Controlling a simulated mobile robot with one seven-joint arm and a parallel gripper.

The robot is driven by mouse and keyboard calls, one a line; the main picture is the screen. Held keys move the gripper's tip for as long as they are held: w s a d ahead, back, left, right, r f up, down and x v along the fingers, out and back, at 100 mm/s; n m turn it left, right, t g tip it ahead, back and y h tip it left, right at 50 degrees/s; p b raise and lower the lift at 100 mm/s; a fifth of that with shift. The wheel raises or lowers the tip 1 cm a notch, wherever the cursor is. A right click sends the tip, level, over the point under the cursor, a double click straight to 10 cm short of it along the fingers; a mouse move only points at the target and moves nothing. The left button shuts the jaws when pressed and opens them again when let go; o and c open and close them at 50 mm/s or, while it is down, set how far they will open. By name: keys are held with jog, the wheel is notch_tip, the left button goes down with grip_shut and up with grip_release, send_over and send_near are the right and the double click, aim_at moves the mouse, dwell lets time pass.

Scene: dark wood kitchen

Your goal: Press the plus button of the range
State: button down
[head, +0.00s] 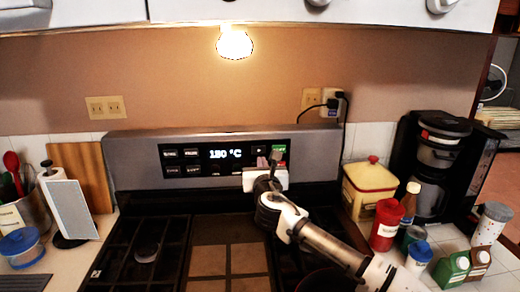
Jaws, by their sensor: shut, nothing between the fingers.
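The range (120,158) stands against the wall, with a grey back panel above its dark cooktop. A black control strip on the panel has a display (225,154) that reads about 150 °C, with several small buttons on both sides and a green button (279,149) at the right end. The button labels are too small to read, so I cannot tell which is the plus button. My gripper (272,163) is shut and empty in front of the right part of the strip, hiding some buttons there. I cannot tell whether it touches the panel.
A yellow canister (369,188), a red jar (386,225), bottles and a black coffee maker (432,160) crowd the right counter. A paper towel holder (68,207) and a utensil crock (22,215) stand on the left. Cabinets (230,12) hang above.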

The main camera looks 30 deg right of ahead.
aim_at(259, 150)
jog(key=p+x, duration=0.1)
jog(key=x, duration=0.3)
jog(key=shift+w+d+r+p, duration=0.1)
jog(key=shift+w+r+p, duration=0.05)
jog(key=shift+w+p, duration=0.15)
jog(key=shift+w+d, duration=0.35)
jog(key=shift+w, duration=0.2)
